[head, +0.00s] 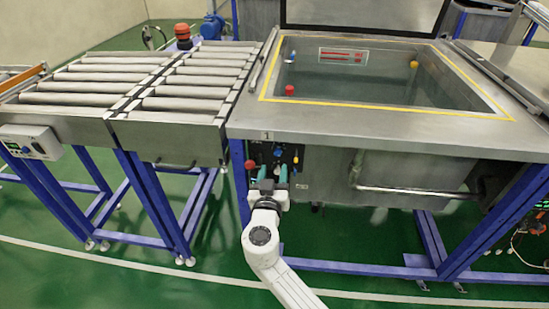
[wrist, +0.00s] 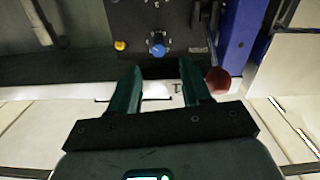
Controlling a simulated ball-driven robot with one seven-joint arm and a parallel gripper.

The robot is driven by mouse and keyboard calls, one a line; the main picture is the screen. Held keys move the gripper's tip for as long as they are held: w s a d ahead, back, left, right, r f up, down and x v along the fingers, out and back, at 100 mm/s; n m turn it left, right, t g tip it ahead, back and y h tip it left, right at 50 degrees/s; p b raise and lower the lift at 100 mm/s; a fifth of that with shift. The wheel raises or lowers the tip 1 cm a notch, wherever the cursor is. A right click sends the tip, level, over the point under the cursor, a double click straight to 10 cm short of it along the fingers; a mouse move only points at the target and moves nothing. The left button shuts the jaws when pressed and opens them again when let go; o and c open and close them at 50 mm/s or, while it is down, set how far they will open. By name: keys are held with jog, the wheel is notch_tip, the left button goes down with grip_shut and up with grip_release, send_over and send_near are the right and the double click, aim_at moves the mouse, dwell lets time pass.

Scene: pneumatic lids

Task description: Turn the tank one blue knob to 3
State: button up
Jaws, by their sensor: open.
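The tank one blue knob (wrist: 157,48) sits on a dark control panel with a marked white dial around it, in the wrist view. It also shows as a small blue spot in the head view (head: 278,152), under the number 1 on the tank's front edge. My gripper (wrist: 160,68) is open, with its two green fingers apart and nothing between them. The knob lies ahead of the gap between the fingertips, apparently apart from them. The knob's setting is too small to read.
A red button (head: 250,165) is at the panel's left, close to one finger in the wrist view (wrist: 218,80). A small yellow knob (wrist: 120,45) is beside the blue one. The steel tank (head: 400,128) stands above, and a roller conveyor (head: 165,140) is to the left.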

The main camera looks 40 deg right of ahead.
aim_at(278, 154)
jog(key=x, duration=0.6)
jog(key=shift+s, duration=0.1)
grip_shut()
dwell(0.3)
